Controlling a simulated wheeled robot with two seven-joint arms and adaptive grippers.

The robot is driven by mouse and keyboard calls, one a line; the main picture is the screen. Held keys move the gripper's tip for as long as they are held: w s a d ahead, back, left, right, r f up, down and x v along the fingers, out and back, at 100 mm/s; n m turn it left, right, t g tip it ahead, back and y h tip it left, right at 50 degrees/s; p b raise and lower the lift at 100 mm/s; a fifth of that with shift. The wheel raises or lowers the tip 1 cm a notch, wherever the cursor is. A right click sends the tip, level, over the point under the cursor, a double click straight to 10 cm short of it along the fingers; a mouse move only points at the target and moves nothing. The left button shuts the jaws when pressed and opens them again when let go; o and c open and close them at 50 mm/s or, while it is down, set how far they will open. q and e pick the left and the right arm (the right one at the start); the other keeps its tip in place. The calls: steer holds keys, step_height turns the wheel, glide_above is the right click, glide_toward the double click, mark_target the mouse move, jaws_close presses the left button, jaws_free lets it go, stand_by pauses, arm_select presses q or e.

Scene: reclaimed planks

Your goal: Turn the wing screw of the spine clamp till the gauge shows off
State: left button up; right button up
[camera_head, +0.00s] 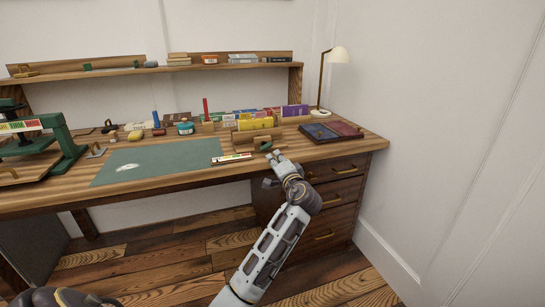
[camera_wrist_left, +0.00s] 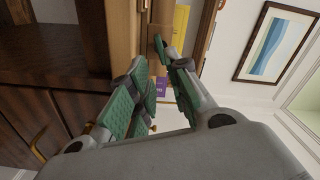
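The spine clamp (camera_head: 256,138) appears as a low wooden fixture near the desk's front right edge, with a yellow book (camera_head: 255,123) at its back. Its wing screw is too small to make out for certain, close to my left gripper (camera_head: 272,167). My left gripper is just in front of the desk edge. In the left wrist view its green-padded fingers (camera_wrist_left: 152,88) stand apart, with nothing seen between them. My right gripper is out of view.
A green mat (camera_head: 155,160) covers the desk's middle. A green press (camera_head: 60,145) stands at the left. A dark two-part tray (camera_head: 330,131) and a lamp (camera_head: 336,60) stand at the right. Drawers (camera_head: 335,195) with brass handles lie below the gripper's side of the desk.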

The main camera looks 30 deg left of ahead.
arm_select(q)
steer(key=shift+v, duration=1.05)
stand_by(0.4)
